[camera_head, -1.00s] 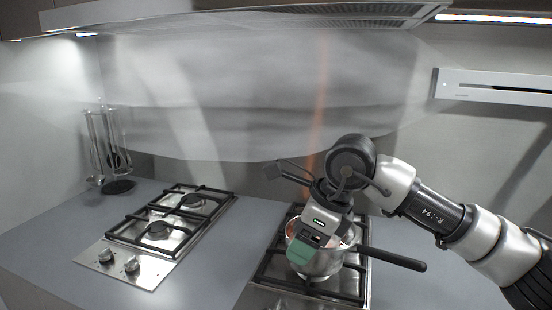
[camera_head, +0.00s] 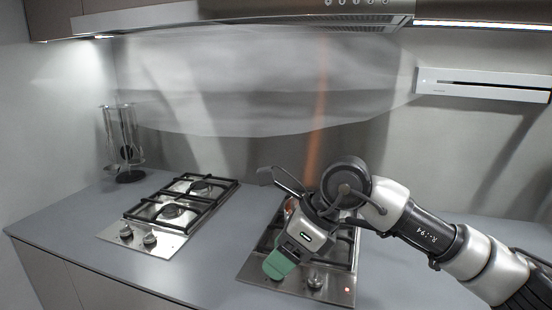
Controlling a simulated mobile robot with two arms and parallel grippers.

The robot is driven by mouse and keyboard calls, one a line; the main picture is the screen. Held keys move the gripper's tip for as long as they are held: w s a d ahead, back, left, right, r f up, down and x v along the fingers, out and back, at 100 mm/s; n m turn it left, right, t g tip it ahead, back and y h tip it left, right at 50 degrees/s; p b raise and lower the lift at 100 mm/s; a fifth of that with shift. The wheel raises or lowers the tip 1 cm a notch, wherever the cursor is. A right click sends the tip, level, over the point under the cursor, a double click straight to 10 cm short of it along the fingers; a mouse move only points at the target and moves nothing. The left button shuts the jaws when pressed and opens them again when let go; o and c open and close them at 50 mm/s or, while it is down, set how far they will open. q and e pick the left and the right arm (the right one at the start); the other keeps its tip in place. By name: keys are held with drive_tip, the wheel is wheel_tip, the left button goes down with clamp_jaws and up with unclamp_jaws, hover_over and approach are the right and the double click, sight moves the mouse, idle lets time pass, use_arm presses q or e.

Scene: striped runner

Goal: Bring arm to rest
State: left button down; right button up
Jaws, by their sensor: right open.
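My right arm comes in from the right and reaches over the right hob (camera_head: 342,285). My right gripper (camera_head: 278,266), with green fingertips, is open and points down above the front left part of that hob. No object shows in its jaws. A small coppery edge, perhaps of the pot (camera_head: 290,205), shows behind the wrist; the rest is hidden by my arm. My left gripper is out of view.
The left hob (camera_head: 180,210) is empty. A utensil stand (camera_head: 125,150) is in the back left corner. The grey worktop (camera_head: 215,262) is clear between the hobs. The extractor hood (camera_head: 250,22) hangs above, and a white wall unit (camera_head: 485,84) is at right.

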drive_tip(key=s+a+r+m+g+y, duration=0.2)
drive_tip(key=s+a+r+m+y, duration=0.4)
drive_tip(key=y, duration=0.8)
drive_tip(key=w+d+f+m+t+h, duration=0.25)
drive_tip(key=d+m+t+h, duration=0.2)
drive_tip(key=m+t, duration=0.75)
drive_tip(key=w+d+f+m+t+h, duration=0.25)
drive_tip(key=d+m+t, duration=0.25)
drive_tip(key=m+t, duration=0.65)
drive_tip(key=s+d+f+m+g+h, duration=0.1)
drive_tip(key=d+f+m+g+h, duration=0.1)
drive_tip(key=d+f+m+h, duration=0.45)
drive_tip(key=s+d+f+m+g+h, duration=0.1)
drive_tip(key=d+f+m+g+h, duration=0.25)
drive_tip(key=f+m+h, duration=0.4)
drive_tip(key=s+d+f+m+g, duration=0.3)
drive_tip(key=s+f+g, duration=0.3)
drive_tip(key=s+f, duration=0.4)
drive_tip(key=s+d+f+m+g, duration=0.25)
drive_tip(key=s+f+g, duration=0.45)
drive_tip(key=s, duration=0.5)
wheel_tip(320, 180, down, 28)
drive_tip(key=s+g, duration=0.1)
drive_tip(key=s+d+f+g+b, duration=0.1)
drive_tip(key=s+d+f, duration=0.2)
drive_tip(key=s+f, duration=1.3)
drive_tip(key=shift+s+d+f+n, duration=0.15)
drive_tip(key=shift+d+f+n, duration=0.05)
drive_tip(key=shift+n, duration=0.2)
